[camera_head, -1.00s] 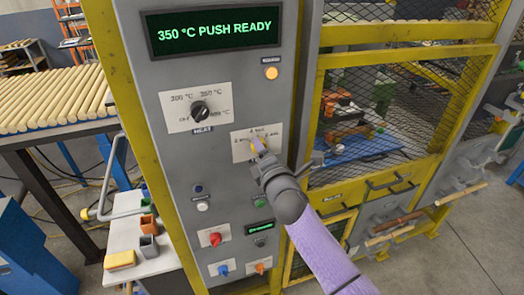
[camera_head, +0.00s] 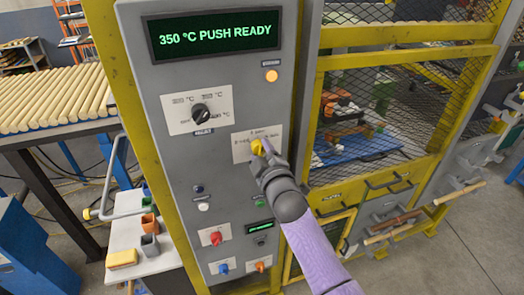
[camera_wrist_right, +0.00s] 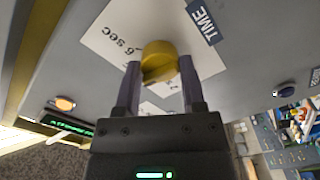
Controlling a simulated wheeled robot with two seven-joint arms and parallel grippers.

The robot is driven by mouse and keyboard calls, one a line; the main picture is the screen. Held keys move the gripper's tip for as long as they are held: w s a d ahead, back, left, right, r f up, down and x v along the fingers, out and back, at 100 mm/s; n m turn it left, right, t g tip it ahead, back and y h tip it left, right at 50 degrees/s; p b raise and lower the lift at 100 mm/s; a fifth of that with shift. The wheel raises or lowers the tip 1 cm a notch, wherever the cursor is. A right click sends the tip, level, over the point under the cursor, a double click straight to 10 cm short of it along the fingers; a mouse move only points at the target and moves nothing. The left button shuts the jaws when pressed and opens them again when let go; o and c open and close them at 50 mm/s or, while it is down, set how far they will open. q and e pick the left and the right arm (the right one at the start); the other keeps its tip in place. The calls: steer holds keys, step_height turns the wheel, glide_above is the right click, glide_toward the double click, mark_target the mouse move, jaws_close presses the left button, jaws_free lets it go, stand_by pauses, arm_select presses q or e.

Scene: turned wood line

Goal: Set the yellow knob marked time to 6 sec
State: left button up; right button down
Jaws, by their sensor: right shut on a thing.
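The yellow knob (camera_head: 257,146) sits on a white plate (camera_head: 238,151) on the grey control panel. In the right wrist view the knob (camera_wrist_right: 160,58) is between the two fingers of my right gripper (camera_wrist_right: 159,75), which is shut on it. The plate reads "6 sec" on the left of that view, and a TIME label (camera_wrist_right: 202,22) is beside the knob. The knob's pointer and exact setting cannot be made out, and the fingers cover part of the scale. In the head view my right gripper (camera_head: 264,160) comes from below right. My left gripper is not in view.
A black heat knob (camera_head: 201,113) is up and left on the same panel. The display (camera_head: 213,38) reads 350 °C PUSH READY. Red (camera_head: 216,238), blue (camera_head: 223,268) and orange (camera_head: 260,266) controls are lower down. A yellow mesh cage (camera_head: 390,60) stands to the right.

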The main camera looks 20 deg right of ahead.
steer(key=m+p, duration=0.1)
steer(key=m, duration=0.4)
steer(key=shift+m, duration=0.3)
steer(key=m+p, duration=0.1)
steer(key=m, duration=0.3)
steer(key=shift+m, duration=0.3)
steer(key=shift+f+m, duration=0.1)
steer(key=shift+m, duration=0.2)
steer(key=shift+c, duration=0.9)
jaws_free()
steer(key=s+p, duration=0.1)
steer(key=s, duration=0.9)
steer(key=shift+d, duration=0.15)
